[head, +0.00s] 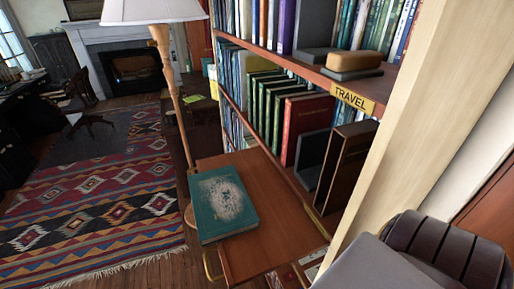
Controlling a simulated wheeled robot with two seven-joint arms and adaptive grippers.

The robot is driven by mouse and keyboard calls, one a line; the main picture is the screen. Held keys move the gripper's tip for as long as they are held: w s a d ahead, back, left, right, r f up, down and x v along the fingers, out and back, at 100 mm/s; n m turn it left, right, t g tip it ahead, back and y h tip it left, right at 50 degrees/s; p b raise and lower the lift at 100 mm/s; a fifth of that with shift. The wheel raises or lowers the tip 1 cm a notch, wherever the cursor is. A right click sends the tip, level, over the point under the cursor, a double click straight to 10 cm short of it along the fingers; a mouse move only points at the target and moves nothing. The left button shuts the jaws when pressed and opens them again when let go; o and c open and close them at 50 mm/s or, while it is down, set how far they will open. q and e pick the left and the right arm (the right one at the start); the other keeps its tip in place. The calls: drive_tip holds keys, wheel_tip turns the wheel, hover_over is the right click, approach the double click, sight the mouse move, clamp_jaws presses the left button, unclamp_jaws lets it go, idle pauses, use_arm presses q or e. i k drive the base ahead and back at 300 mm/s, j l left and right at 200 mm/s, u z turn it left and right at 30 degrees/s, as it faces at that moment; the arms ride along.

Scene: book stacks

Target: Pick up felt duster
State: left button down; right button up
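The felt duster (352,61) is a tan, rounded block on a dark grey felt pad. It lies flat near the front edge of the upper bookshelf (309,70), above the TRAVEL label and just right of a grey bookend (314,30). Its top and front side show clear. Neither gripper is in view, so I cannot see whether they are open or shut.
A teal book (223,204) with a pale dusty patch lies on a wooden surface (276,240) below. Upright books stand behind the duster. A pale shelf side panel (432,85) rises to its right. A floor lamp (170,85) stands left.

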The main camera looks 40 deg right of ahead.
sight(350, 65)
drive_tip(key=z, duration=1.9)
